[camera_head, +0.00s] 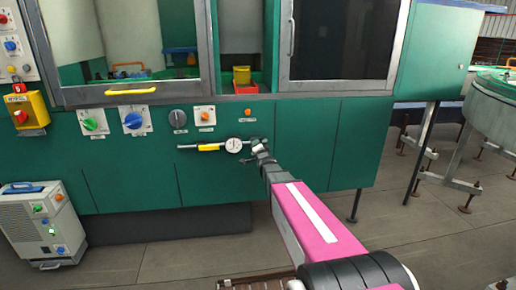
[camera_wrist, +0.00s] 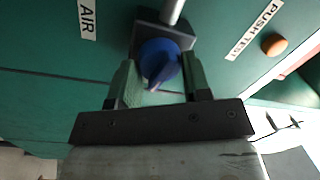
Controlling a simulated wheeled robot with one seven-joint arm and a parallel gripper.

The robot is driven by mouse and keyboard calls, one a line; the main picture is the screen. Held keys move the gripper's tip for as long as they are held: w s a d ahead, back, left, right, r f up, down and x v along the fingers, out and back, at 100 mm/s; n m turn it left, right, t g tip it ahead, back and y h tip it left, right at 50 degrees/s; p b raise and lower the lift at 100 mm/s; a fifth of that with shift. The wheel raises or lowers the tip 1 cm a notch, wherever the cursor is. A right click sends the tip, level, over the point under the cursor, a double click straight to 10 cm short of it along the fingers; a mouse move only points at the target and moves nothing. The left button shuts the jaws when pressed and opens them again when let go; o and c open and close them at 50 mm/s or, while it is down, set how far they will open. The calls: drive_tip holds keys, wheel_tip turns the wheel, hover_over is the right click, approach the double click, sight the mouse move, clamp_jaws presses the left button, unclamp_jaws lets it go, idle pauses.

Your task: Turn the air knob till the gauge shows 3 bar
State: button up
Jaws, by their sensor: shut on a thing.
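The air knob (camera_wrist: 157,60) is blue and round, on a dark block beside the AIR label (camera_wrist: 87,20) in the wrist view. My gripper (camera_wrist: 161,75) has one finger on each side of it and is shut on it. In the head view my gripper (camera_head: 259,148) is at the green panel, just right of the gauge (camera_head: 233,145), and hides the knob. The gauge has a round white face; its needle and scale are too small to read there, and it is not in the wrist view.
A grey pipe (camera_wrist: 172,11) meets the knob's block. An orange button (camera_wrist: 274,45) with a PUSH TEST label (camera_wrist: 254,30) is to the right in the wrist view. Left of the gauge is a yellow-handled part (camera_head: 208,147); other knobs, including a blue one (camera_head: 133,120), are farther left.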

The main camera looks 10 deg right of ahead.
idle(0.3)
drive_tip(key=o, duration=0.9)
drive_tip(key=shift+s, duration=0.1)
drive_tip(key=s, duration=1)
drive_tip(key=shift+s+d+f, duration=0.3)
drive_tip(key=shift+f, duration=0.05)
drive_tip(key=shift+f, duration=0.1)
